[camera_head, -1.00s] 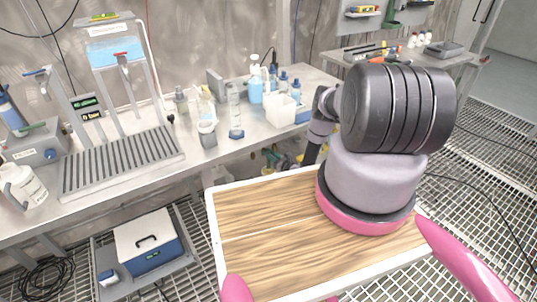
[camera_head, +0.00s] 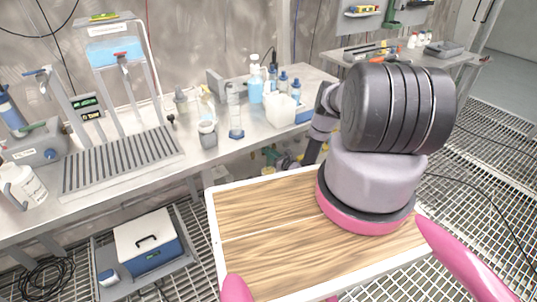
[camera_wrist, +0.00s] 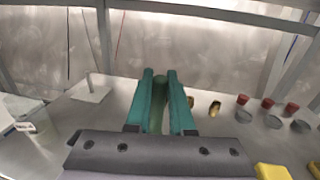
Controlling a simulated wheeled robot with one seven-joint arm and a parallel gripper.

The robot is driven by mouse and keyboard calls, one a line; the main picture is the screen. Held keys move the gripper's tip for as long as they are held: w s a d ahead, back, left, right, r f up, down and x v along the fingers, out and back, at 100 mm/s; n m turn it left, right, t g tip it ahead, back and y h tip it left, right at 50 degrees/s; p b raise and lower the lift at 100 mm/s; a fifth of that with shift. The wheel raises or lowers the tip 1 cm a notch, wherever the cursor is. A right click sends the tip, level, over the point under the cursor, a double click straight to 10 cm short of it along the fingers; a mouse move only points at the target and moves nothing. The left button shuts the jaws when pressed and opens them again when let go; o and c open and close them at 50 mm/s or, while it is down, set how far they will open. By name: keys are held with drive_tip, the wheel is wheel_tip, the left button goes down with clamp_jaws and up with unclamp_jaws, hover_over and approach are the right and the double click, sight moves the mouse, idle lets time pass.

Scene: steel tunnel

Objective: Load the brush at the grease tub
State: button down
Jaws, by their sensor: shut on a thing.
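My gripper (camera_wrist: 160,78) shows in the wrist view, its two teal fingers pointing away from the camera. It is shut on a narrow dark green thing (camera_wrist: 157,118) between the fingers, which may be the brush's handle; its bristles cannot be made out. Several small red-topped containers (camera_wrist: 267,103) stand to the right of the fingers on a grey surface, with grey round pieces (camera_wrist: 272,121) in front of them. I cannot tell which container, if any, is the grease tub. In the head view my arm hides part of the scene, and the gripper cannot be made out there.
A steel bench (camera_head: 190,168) runs along the wall with a drain rack (camera_head: 122,160), bottles and a white container (camera_head: 281,111). A second bench (camera_head: 459,64) stands at the back right.

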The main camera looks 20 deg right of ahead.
drive_tip(key=shift+r, duration=2.85)
drive_tip(key=shift+d, duration=0.1)
